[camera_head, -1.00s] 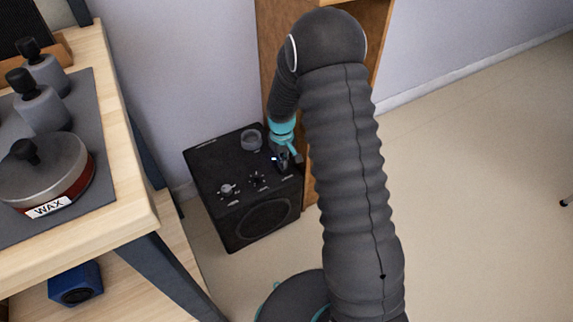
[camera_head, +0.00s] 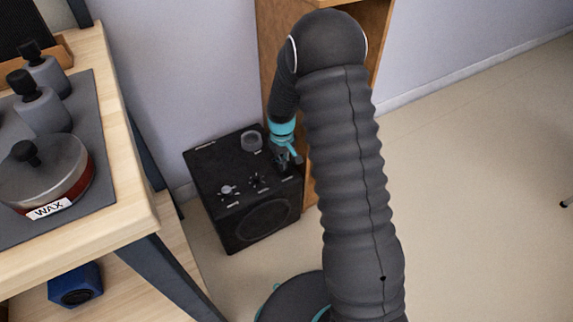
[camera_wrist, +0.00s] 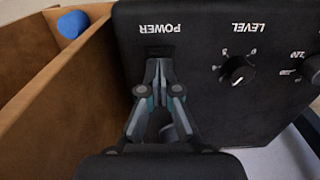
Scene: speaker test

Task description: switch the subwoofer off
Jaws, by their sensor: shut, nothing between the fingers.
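The subwoofer (camera_head: 225,175) is a black box on the floor against the wall. Its top panel carries knobs, and the wrist view shows the labels POWER and LEVEL upside down. My gripper (camera_wrist: 158,64) is shut and empty, its fingertips at the dark power switch (camera_wrist: 157,50) just below the POWER label. The fingertips partly cover the switch, so I cannot tell its position or whether they touch it. In the head view my gripper (camera_head: 283,164) is at the subwoofer's right end. No lit spot shows on the panel.
The level knob (camera_wrist: 238,71) sits right of the switch in the wrist view. A wooden cabinet (camera_head: 268,55) stands close behind the subwoofer. A wooden table (camera_head: 131,205) with a wax pot (camera_head: 45,172) is at left. Open floor (camera_head: 470,200) lies to the right.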

